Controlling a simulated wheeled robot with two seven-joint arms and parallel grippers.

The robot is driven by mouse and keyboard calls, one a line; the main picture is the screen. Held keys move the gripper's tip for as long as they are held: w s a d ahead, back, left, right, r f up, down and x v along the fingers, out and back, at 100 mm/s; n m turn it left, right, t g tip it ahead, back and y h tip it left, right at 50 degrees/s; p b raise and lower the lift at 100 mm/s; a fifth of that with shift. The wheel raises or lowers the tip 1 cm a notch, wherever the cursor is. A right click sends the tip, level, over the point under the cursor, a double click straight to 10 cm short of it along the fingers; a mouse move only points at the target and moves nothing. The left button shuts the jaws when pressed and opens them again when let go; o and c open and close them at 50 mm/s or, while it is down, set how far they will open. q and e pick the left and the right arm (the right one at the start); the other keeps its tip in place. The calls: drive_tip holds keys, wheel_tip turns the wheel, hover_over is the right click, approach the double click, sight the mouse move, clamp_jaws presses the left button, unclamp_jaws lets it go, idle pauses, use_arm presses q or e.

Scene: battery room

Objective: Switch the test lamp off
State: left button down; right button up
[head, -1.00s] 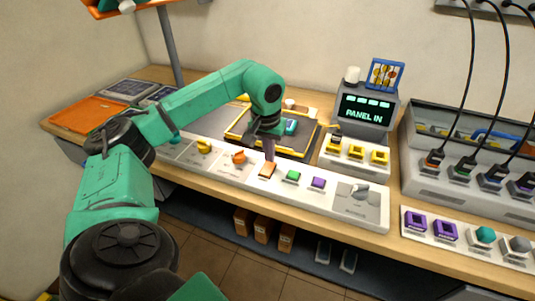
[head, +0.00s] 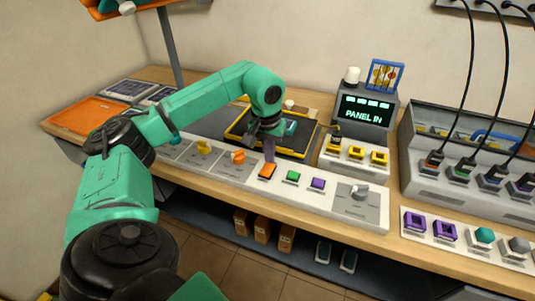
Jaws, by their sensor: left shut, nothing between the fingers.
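A long white control panel (head: 330,205) lies along the bench's front edge. On it are two yellow and orange knobs on the left, an orange rocker switch (head: 267,171), a green button (head: 293,176), a purple button (head: 318,183) and a grey rotary knob (head: 360,191). My left gripper (head: 269,158) is shut and empty, pointing down, with its tips at the rocker's back edge. I cannot tell whether they touch it. A white lamp-like cap (head: 352,75) tops the display box; I cannot tell whether it is the test lamp. My right gripper is out of view.
The display box (head: 367,110) reads "PANEL IN". Yellow sockets (head: 356,152) stand before it. A black and yellow tray (head: 297,147) lies behind my gripper. A grey unit with hanging cables (head: 425,175) and a strip of purple sockets and knobs (head: 464,238) are on the right.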

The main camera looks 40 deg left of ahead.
sight(269, 165)
use_arm(q)
wheel_tip(269, 165, up, 6)
drive_tip(key=p, duration=0.4)
drive_tip(key=shift+p, duration=0.4)
drive_tip(key=shift+f, duration=0.1)
